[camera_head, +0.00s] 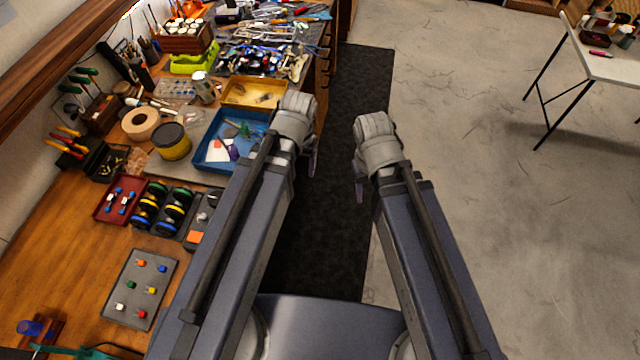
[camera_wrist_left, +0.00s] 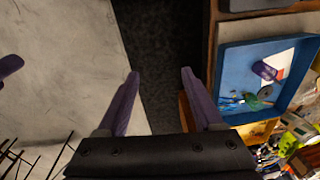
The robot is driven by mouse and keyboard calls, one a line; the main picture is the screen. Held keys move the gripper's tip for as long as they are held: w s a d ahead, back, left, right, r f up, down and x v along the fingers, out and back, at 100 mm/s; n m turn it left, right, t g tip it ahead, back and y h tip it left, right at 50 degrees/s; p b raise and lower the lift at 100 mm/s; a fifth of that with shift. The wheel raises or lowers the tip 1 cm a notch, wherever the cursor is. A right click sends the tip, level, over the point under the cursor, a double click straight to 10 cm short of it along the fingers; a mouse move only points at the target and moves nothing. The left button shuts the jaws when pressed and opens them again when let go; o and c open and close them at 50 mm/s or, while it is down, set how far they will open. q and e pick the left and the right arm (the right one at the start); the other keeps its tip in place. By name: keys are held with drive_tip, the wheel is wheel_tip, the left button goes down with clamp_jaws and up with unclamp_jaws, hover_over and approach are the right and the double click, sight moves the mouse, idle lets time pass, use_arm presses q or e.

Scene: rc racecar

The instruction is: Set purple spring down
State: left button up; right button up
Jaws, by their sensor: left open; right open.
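A small purple piece (camera_head: 234,152), which looks like the purple spring, lies in the blue tray (camera_head: 199,158) on the workbench. It also shows in the left wrist view (camera_wrist_left: 265,70), beside a white and red piece; its coils are too small to make out. My left gripper (camera_wrist_left: 160,74) is open and empty, with its purple fingers apart over the dark floor mat, beside the bench edge and clear of the tray. My right gripper (camera_head: 360,188) is open over the mat's right edge; only part of its fingers shows, and I see nothing held in it.
A yellow tray (camera_head: 240,104) stands behind the blue tray. A yellow tin (camera_head: 172,141), a tape roll (camera_head: 139,124), a red tray (camera_head: 103,211) and a grey pegboard (camera_head: 126,303) crowd the bench.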

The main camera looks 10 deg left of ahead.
use_arm(q)
drive_tip(key=s+d+m, duration=0.2)
drive_tip(key=s+d, duration=0.3)
drive_tip(key=d, duration=0.1)
drive_tip(key=shift+s+d+g, duration=0.25)
drive_tip(key=shift+s+g, duration=0.15)
